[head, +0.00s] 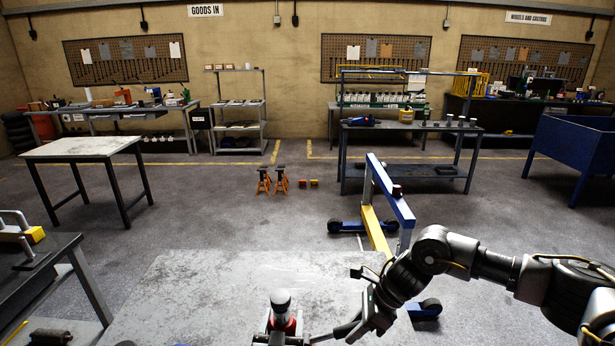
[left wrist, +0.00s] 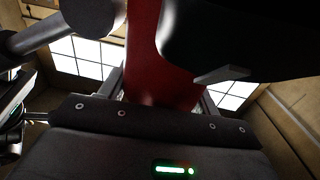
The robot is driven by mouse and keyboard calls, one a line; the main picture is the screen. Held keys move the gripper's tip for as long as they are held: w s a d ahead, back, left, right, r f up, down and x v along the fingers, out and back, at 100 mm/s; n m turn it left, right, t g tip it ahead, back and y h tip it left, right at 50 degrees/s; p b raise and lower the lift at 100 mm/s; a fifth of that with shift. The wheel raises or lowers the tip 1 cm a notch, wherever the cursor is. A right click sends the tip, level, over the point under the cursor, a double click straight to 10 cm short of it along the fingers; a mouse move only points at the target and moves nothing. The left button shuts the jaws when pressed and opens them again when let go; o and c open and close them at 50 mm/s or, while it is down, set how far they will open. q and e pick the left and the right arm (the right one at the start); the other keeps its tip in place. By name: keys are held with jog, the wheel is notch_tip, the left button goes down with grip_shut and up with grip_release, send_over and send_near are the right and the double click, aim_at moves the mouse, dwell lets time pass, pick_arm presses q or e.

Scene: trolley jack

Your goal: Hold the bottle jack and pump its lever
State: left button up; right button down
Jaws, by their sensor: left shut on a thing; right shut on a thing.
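The bottle jack (head: 288,326) stands at the bottom edge of the head view, with a red body and a grey, dark-banded top. In the left wrist view its red body (left wrist: 162,55) fills the middle. My left gripper (left wrist: 160,92) is shut on that body; in the head view only small grey parts of it show beside the jack, cut off by the frame. My right gripper (head: 358,324) is right of the jack, shut on the dark lever (head: 322,338), which slants down toward the jack. The lever's joint with the jack is hard to make out.
The jack is at the near part of a pale, worn tabletop (head: 205,290), mostly bare. Beyond it stands a blue and yellow frame (head: 388,195) on the floor. A dark bench (head: 35,285) is at left. Orange stands (head: 272,181) are farther back.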

jog(key=shift+a+r+h, duration=0.55)
jog(key=shift+r+h, duration=0.05)
jog(key=shift+h, duration=0.1)
jog(key=c, duration=1.2)
grip_release()
jog(key=shift+o, duration=0.2)
jog(key=shift+d, duration=0.1)
jog(key=shift+r, duration=0.1)
jog(key=v, duration=1.1)
jog(key=shift+d+r, duration=0.25)
jog(key=shift+r, duration=0.1)
